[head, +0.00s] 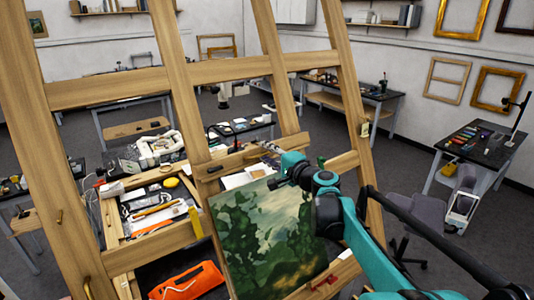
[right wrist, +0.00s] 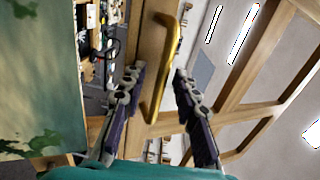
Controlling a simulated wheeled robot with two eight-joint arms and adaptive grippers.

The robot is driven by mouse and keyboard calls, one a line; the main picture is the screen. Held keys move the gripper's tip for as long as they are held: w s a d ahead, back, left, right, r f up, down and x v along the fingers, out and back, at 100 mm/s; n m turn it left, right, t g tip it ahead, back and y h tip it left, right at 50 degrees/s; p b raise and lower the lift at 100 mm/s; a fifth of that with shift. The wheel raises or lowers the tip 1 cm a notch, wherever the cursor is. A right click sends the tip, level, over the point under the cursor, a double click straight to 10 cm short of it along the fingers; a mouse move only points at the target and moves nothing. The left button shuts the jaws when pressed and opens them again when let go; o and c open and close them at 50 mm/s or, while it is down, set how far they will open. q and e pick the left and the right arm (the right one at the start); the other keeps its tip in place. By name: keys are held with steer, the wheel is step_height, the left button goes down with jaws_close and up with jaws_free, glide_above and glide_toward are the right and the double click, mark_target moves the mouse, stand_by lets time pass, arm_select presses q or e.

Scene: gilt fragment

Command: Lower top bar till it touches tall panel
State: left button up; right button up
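The tall panel (head: 262,240), a green landscape painting, stands tilted on the wooden easel (head: 115,88). The wooden top bar (head: 240,160) crosses the easel above the panel's upper edge, with a gap visible between them. My right gripper (head: 277,183) is by the panel's upper right corner, below the bar. In the right wrist view, its two fingers (right wrist: 158,76) are spread apart, with a brass handle (right wrist: 166,65) showing between them in the picture; I cannot tell whether they touch it. The panel (right wrist: 38,85) fills the left side there. My left gripper is not in view.
The easel's uprights and crossbars surround the right arm's space. A cluttered bench with an orange item (head: 187,282) lies behind the easel. A black table (head: 487,143) and a grey stool (head: 418,212) stand at the right. Grey floor is open between the benches.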

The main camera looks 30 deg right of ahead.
steer(key=shift+c, duration=0.4)
jaws_close()
step_height(320, 180, down, 6)
steer(key=s+b, duration=0.2)
steer(key=b, duration=0.2)
steer(key=shift+s+r, duration=0.15)
steer(key=shift+s, duration=0.1)
steer(key=shift+o, duration=0.4)
jaws_free()
steer(key=shift+d, duration=0.1)
steer(key=shift+s, duration=0.1)
steer(key=s, duration=1.1)
steer(key=shift+s+d+r, duration=0.4)
steer(key=shift+d, duration=0.05)
